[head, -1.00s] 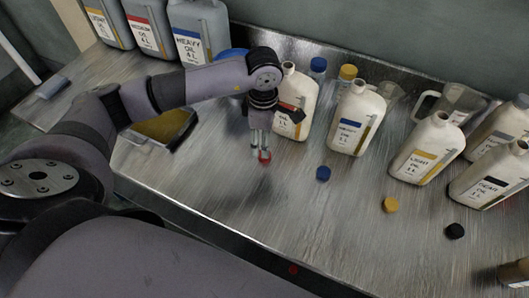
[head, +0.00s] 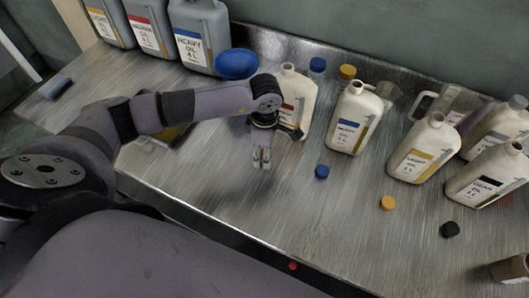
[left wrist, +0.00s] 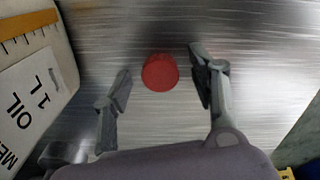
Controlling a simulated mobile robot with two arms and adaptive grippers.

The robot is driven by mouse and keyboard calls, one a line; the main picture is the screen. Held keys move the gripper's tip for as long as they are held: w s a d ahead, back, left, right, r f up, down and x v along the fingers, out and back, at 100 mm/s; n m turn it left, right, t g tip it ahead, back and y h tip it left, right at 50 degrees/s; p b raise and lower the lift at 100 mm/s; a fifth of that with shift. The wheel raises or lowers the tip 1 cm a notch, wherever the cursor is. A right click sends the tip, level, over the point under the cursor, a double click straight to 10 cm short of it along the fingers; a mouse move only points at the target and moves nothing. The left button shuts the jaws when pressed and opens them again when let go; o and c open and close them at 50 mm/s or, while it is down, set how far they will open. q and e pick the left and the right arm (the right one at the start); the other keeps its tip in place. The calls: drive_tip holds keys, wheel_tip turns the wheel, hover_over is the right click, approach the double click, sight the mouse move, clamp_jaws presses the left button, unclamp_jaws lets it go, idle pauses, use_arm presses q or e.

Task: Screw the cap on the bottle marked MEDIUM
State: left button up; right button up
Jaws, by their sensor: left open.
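The MEDIUM bottle (head: 297,94) stands upright, white and open at the neck, behind my left gripper in the head view. In the left wrist view its label (left wrist: 27,100) shows at the left edge, partly cut off. A round red cap (left wrist: 160,72) lies on the steel table, between and slightly beyond the tips of my left gripper (left wrist: 160,82). The fingers stand apart on either side of it, with a gap to each. In the head view my left gripper (head: 262,160) points down in front of the bottle and mostly hides the cap. My right gripper is not in view.
White bottles with blue (head: 352,118), yellow (head: 421,150) and black (head: 489,175) labels stand to the right. Blue (head: 322,172), yellow (head: 387,203) and black (head: 450,229) caps lie before them. A blue bowl-like item (head: 236,64) is behind my arm.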

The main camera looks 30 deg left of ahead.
use_arm(q)
drive_tip(key=shift+c, duration=0.5)
drive_tip(key=c, duration=0.6)
drive_tip(key=shift+c, duration=0.4)
drive_tip(key=shift+r, duration=0.15)
wheel_tip(320, 180, up, 20)
drive_tip(key=b, duration=0.2)
drive_tip(key=shift+b, duration=0.4)
